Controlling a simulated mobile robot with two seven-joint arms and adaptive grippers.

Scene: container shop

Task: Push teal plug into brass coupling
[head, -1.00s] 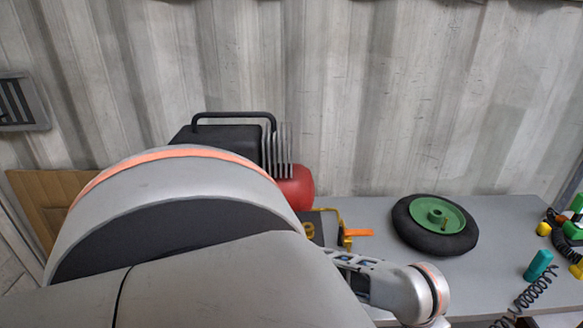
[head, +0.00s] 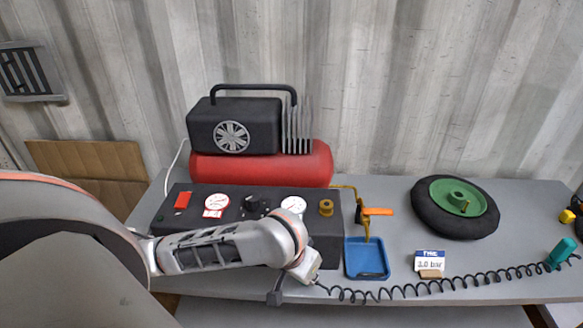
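My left arm reaches in from the left across the front of this box. Its white wrist end (head: 303,266) is over the bench's front edge, well left of the teal plug and below the coupling. I cannot make out its fingers clearly. My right gripper is not in view.
A red and black compressor (head: 262,168) stands behind the panel. An orange-handled valve (head: 377,211), a blue tray (head: 352,270), a "3.0 bar" card (head: 430,258) and a green-hubbed wheel (head: 425,210) are to the right.

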